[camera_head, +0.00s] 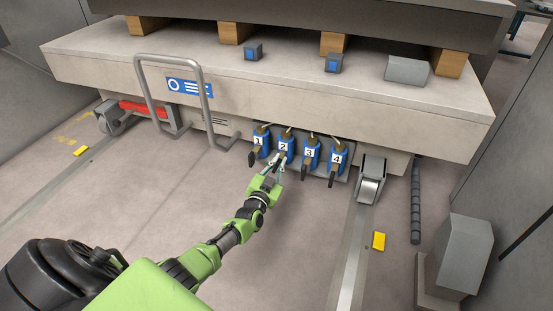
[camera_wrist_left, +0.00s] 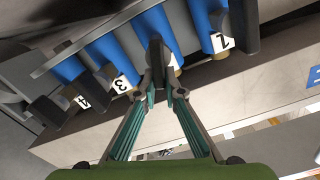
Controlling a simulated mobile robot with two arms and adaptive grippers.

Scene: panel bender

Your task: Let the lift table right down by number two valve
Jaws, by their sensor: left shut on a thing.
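The lift table (camera_head: 300,97) is a wide pale slab across the head view. Number two valve (camera_head: 285,138) is second from the left and has a dark lever, seen in the left wrist view (camera_wrist_left: 156,52). My left gripper (camera_head: 279,164) is at this valve; in the left wrist view its fingers (camera_wrist_left: 166,88) are shut on the lever. The fingers hide part of the valve there. My right gripper is in neither view.
Valve one (camera_head: 261,139) and valve three (camera_head: 310,150) stand close on either side, with valve four (camera_head: 336,155) beyond; their dark levers hang down. A grey hoop handle (camera_head: 207,100) stands to the left. A wheel (camera_head: 370,187) is to the right.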

